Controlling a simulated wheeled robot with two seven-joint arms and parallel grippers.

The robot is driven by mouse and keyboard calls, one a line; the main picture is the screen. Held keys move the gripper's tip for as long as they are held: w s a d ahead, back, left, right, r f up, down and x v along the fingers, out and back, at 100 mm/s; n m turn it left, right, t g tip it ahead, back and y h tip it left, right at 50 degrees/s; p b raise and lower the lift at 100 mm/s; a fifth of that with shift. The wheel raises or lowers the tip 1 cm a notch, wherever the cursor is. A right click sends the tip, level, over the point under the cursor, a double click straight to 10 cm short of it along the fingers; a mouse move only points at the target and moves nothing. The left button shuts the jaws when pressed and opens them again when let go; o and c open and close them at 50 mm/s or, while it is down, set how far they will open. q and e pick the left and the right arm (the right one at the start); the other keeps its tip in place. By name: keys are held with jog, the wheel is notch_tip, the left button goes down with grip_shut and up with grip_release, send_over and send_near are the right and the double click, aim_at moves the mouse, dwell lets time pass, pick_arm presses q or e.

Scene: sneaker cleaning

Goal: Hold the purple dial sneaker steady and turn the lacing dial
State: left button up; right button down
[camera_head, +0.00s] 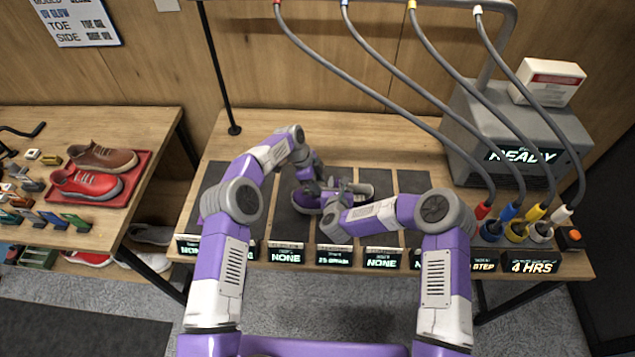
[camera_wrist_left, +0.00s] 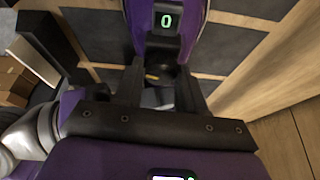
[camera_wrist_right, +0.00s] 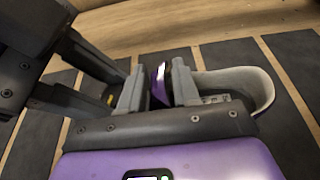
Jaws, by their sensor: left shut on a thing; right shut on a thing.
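The purple dial sneaker (camera_head: 304,203) lies on the dark mats at the table's middle, partly hidden by both my grippers. In the right wrist view its pale, open collar (camera_wrist_right: 262,88) shows at the right. My left gripper (camera_wrist_left: 160,88) is shut on the dark round lacing dial (camera_wrist_left: 154,75), which has a small yellow mark. Beyond the dial a green display reading 0 (camera_wrist_left: 166,20) sits in a purple surface. My right gripper (camera_wrist_right: 158,88) is shut on a purple part of the sneaker. The left gripper's dark fingers (camera_wrist_right: 92,82) are close beside it.
Several small label displays (camera_head: 286,255) line the table's front edge. A grey machine (camera_head: 510,130) with hoses stands at the right, its screen reading READY. The side table at the left holds a red tray (camera_head: 136,165) with shoes. Mats at both sides of the sneaker are clear.

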pick_arm(q)
jog(key=shift+s+n+t, duration=0.15)
jog(key=shift+n+t, duration=0.35)
jog(key=shift+n, duration=0.9)
pick_arm(e)
jog(key=shift+f, duration=0.15)
pick_arm(q)
jog(key=o, duration=1.1)
jog(key=v, duration=1.2)
jog(key=shift+s, duration=0.1)
